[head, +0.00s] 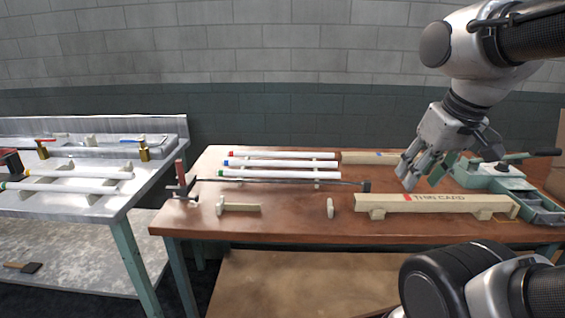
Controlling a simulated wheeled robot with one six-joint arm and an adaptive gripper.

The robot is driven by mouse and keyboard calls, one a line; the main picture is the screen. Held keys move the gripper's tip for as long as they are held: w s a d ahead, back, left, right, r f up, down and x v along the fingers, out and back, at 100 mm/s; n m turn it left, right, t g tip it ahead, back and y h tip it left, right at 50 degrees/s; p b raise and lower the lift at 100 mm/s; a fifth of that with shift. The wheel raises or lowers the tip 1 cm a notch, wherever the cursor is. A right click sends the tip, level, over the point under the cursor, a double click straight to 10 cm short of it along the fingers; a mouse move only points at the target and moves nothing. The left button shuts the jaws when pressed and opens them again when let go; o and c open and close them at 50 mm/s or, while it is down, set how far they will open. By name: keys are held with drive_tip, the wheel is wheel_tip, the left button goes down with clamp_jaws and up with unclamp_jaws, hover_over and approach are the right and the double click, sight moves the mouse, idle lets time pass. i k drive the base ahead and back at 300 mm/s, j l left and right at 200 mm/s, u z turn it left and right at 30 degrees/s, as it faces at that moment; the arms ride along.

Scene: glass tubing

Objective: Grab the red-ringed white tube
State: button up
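Three long white tubes lie side by side on supports on the brown table. The farthest is the white tube (285,154) whose left end seems to carry the red ring; the ring is very small here. The middle tube (285,164) has a blue end and the nearest tube (270,174) seems to have a green one. My gripper (422,178) is well to the right of the tubes, above the table, pointing down. Its fingers look spread apart with nothing between them.
A dark rod (300,182) lies just in front of the tubes. A labelled wooden block (437,203) and a green tool (492,175) are at the right. A metal bench (110,203) with more tubes stands left.

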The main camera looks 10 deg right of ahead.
sight(258, 154)
drive_tip(key=i+j+z, duration=0.15)
drive_tip(key=i+j, duration=0.15)
drive_tip(key=i+j+z, duration=0.2)
drive_tip(key=j, duration=0.25)
drive_tip(key=i+j+z, duration=0.15)
drive_tip(key=i+j, duration=0.15)
drive_tip(key=j, duration=0.1)
